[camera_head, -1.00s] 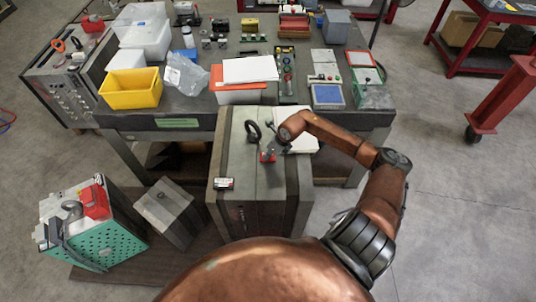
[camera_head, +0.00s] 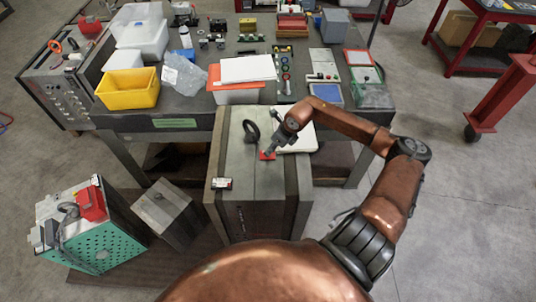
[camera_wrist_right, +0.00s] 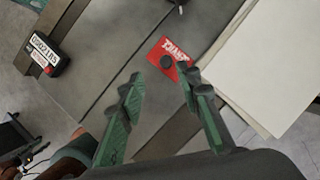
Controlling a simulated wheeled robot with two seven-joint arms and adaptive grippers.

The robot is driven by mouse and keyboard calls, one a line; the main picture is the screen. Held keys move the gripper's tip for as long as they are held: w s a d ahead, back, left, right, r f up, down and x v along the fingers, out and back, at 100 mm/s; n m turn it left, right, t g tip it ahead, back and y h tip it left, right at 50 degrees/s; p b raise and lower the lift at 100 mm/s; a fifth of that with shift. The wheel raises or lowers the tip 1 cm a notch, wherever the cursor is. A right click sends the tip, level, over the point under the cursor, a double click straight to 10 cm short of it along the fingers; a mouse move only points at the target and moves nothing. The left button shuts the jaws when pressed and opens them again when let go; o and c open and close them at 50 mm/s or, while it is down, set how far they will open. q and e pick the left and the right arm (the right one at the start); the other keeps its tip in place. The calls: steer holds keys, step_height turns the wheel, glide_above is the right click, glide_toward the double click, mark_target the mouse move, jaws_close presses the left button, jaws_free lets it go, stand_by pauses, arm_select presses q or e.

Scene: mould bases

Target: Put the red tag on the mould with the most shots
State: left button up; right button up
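The red tag (camera_head: 266,157) lies on top of the grey mould base (camera_head: 243,170) in the middle. In the right wrist view the red tag (camera_wrist_right: 177,50) shows white lettering, with a dark round piece at its edge. My right gripper (camera_head: 270,151) is over the tag; the wrist view shows its fingers (camera_wrist_right: 163,74) open and apart, with the tag just beyond the tips. A shot counter (camera_head: 222,183) sits on the mould's near left corner; it also shows in the wrist view (camera_wrist_right: 47,53), its digits hard to read. My left gripper is not in view.
A black ring (camera_head: 251,131) stands on the mould. A white pad (camera_head: 303,139) lies at its back right. A smaller grey block (camera_head: 166,214) and a teal-sided box (camera_head: 95,247) stand on the floor at left. A cluttered workbench (camera_head: 125,121) stands behind.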

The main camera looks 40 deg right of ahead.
steer(key=b+v, duration=0.1)
steer(key=v, duration=0.4)
steer(key=shift+s+r, duration=0.1)
steer(key=shift+r, duration=0.1)
steer(key=shift+c, duration=0.5)
stand_by(0.6)
